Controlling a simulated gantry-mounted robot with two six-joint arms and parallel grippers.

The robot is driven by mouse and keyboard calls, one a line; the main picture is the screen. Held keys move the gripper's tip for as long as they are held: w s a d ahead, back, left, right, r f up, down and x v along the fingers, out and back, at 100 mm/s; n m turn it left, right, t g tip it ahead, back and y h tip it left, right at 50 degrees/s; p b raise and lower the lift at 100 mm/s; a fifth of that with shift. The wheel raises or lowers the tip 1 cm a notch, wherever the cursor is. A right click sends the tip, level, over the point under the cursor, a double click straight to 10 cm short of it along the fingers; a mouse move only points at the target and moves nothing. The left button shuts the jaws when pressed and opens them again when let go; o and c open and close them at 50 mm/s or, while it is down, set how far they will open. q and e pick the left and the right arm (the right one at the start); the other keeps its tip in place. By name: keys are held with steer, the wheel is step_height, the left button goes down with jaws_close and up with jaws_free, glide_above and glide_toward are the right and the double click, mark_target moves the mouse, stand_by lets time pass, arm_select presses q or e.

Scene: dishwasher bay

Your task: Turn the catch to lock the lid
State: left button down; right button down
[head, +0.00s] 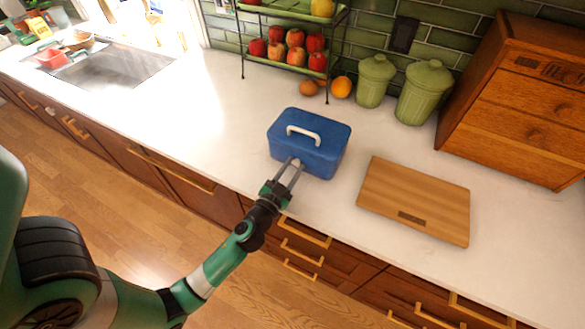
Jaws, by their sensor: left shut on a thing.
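A blue box (322,160) with a blue lid (325,122) and a white handle (303,134) on top stands on the white counter. The lid sits closed on the box. My left gripper (294,163) reaches the front face of the box near its left side, with its fingers shut on a small pale catch (296,162). The fingers partly cover the catch, so its turn angle is hard to tell. My right gripper is not in view.
A wooden cutting board (414,198) lies right of the box. Green canisters (425,90), a wooden drawer chest (530,100) and a fruit rack (290,65) stand behind. The counter (190,110) left of the box is clear up to the sink (115,70).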

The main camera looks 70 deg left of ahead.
arm_select(q)
steer(key=m, duration=1)
steer(key=shift+m+p, duration=0.5)
steer(key=shift+m, duration=1.4)
steer(key=c, duration=0.5)
jaws_free()
steer(key=shift+c, duration=0.2)
